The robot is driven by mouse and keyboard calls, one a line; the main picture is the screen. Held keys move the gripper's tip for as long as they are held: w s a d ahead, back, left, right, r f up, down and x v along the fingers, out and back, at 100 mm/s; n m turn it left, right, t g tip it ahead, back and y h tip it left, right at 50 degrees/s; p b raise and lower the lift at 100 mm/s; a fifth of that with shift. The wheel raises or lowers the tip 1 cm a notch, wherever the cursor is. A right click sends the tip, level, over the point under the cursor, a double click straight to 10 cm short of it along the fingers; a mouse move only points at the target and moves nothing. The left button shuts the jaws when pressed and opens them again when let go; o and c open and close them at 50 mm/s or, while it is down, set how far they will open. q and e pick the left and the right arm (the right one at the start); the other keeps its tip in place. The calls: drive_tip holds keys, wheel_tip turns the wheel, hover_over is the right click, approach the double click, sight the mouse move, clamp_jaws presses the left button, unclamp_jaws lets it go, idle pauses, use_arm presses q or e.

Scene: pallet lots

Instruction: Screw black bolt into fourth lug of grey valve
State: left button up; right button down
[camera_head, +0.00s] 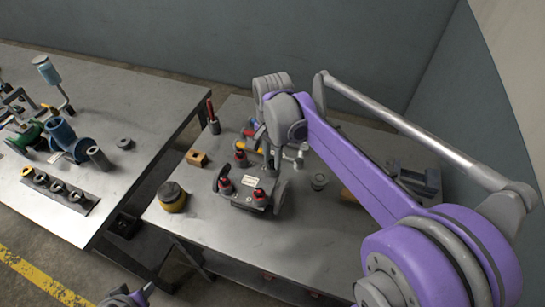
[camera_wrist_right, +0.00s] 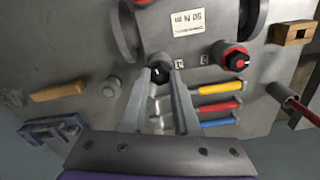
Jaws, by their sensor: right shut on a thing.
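The grey valve (camera_head: 240,199) lies on the right-hand metal table, with a white label (camera_head: 259,197) on it. Red-collared bolts stand on three of its lugs (camera_head: 225,185). In the wrist view the valve body (camera_wrist_right: 205,45) fills the top, with one red-collared bolt (camera_wrist_right: 236,58) at right. In the head view my right gripper (camera_head: 273,165) partly hides that corner. Part of my left gripper (camera_head: 125,297) shows at the bottom edge.
Screwdrivers with yellow, red and blue handles (camera_wrist_right: 220,106) lie close beside my right fingers. A wooden block (camera_head: 197,158), a yellow-black round container (camera_head: 172,196) and a blue-grey vise (camera_head: 418,180) are around the valve. The table's front is clear.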

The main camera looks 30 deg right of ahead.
drive_tip(key=c, duration=0.8)
unclamp_jaws()
drive_tip(key=n, duration=1.2)
drive_tip(key=shift+n, duration=0.3)
drive_tip(key=n, duration=1.1)
